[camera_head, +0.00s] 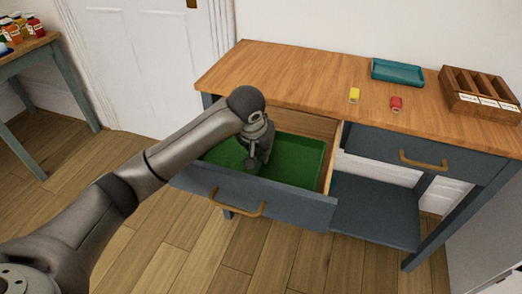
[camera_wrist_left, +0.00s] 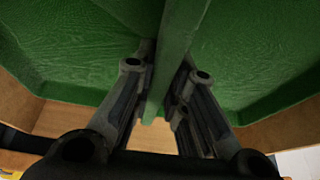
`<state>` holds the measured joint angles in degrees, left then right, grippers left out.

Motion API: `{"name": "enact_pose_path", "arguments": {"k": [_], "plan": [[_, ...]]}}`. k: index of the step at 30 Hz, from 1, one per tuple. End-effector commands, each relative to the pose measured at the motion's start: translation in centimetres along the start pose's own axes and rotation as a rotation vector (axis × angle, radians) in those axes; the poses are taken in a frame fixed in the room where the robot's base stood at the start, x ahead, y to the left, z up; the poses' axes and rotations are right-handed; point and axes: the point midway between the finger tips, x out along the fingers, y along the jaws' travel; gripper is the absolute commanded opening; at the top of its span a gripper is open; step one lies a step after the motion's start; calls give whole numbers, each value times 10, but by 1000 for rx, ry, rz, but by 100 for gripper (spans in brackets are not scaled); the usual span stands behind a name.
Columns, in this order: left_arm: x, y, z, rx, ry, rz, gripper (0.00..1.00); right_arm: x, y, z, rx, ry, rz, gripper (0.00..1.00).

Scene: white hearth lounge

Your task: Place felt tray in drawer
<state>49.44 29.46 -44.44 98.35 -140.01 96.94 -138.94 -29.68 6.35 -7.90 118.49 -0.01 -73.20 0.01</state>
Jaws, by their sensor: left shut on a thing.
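The green felt tray (camera_head: 298,162) is inside the open left drawer (camera_head: 300,203) of the desk, within its wooden side walls. My left gripper (camera_head: 255,158) reaches down into the drawer at the tray's middle. In the left wrist view, the left gripper (camera_wrist_left: 160,80) is shut on the upright green divider of the felt tray (camera_wrist_left: 75,50), one finger on each side. Bare wood shows beyond the tray's edge there. I cannot tell whether the tray rests fully on the drawer bottom. My arm hides the tray's left part in the head view. My right gripper is not in view.
The desk top (camera_head: 290,75) bears a teal tray (camera_head: 398,71), a yellow spool (camera_head: 354,95), a red spool (camera_head: 396,104) and a wooden sorter (camera_head: 475,93). The right drawer (camera_head: 425,157) is shut. A side table (camera_head: 35,52) with small jars stands at the left.

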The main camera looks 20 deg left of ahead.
Motion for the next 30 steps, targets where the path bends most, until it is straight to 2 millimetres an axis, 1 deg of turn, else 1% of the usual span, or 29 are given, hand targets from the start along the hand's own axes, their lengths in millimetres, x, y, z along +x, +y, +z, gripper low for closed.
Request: {"name": "enact_pose_path", "arguments": {"k": [2, 3, 7, 21, 22, 24, 30], "plan": [[1, 0, 0, 0, 1, 0, 0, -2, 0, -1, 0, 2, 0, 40], [1, 0, 0, 0, 0, 0, 18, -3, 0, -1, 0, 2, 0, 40], [1, 0, 0, 0, 0, 0, 34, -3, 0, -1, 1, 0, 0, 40], [-3, 0, -1, -1, 0, 0, 36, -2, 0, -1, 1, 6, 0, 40], [-9, 0, -2, 0, 4, 0, 36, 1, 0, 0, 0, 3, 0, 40], [-24, -1, -3, 0, 6, -1, 36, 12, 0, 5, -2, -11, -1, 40], [-69, -1, -3, 1, 5, -2, 36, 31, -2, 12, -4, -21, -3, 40]]}}
